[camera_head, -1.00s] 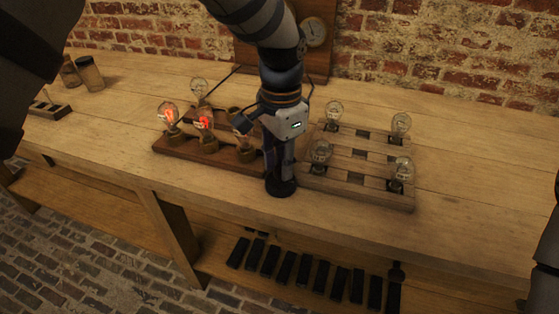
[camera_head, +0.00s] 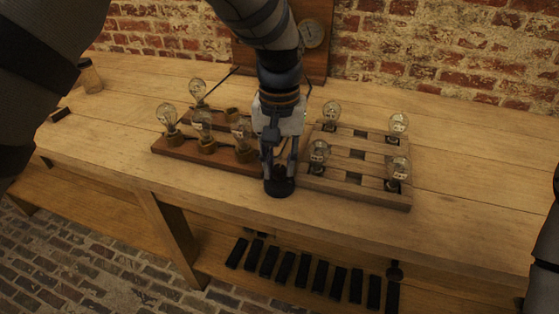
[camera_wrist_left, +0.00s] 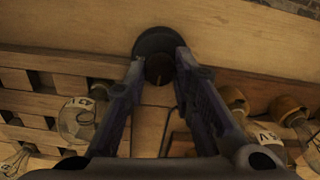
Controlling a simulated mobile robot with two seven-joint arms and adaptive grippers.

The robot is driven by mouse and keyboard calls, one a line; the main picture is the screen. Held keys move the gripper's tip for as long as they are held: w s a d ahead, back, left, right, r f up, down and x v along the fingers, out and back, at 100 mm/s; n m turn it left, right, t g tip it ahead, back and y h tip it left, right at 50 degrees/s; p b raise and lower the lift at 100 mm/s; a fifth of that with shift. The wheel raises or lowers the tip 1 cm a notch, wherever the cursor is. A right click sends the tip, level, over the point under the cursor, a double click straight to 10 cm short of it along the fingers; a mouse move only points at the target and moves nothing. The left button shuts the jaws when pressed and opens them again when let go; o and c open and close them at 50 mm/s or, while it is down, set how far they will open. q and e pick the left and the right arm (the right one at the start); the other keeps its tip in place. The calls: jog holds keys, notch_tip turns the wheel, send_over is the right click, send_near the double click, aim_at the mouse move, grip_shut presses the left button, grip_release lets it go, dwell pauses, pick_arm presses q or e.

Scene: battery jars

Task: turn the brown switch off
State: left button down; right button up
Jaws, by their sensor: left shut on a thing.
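The switch (camera_head: 279,191) has a round black base and stands on the workbench near its front edge, between the brown board (camera_head: 205,155) and the paler board (camera_head: 355,182). It also shows in the left wrist view (camera_wrist_left: 152,40), with a dark knob between the fingers. My left gripper (camera_head: 279,172) reaches down from above and is shut on the knob. It also shows in the left wrist view (camera_wrist_left: 160,65). The bulbs (camera_head: 167,117) on the brown board are dark. My right gripper is not in view.
Bulbs (camera_head: 398,124) stand on the paler board to the right, close beside my left gripper. Several black blocks (camera_head: 302,270) lie on the lower shelf. The bench's right part is clear.

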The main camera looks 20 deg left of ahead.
aim_at(279, 168)
pick_arm(q)
jog(key=shift+n, duration=0.5)
jog(key=c, duration=1.3)
grip_release()
jog(key=shift+c, duration=0.2)
notch_tip(279, 168, up, 12)
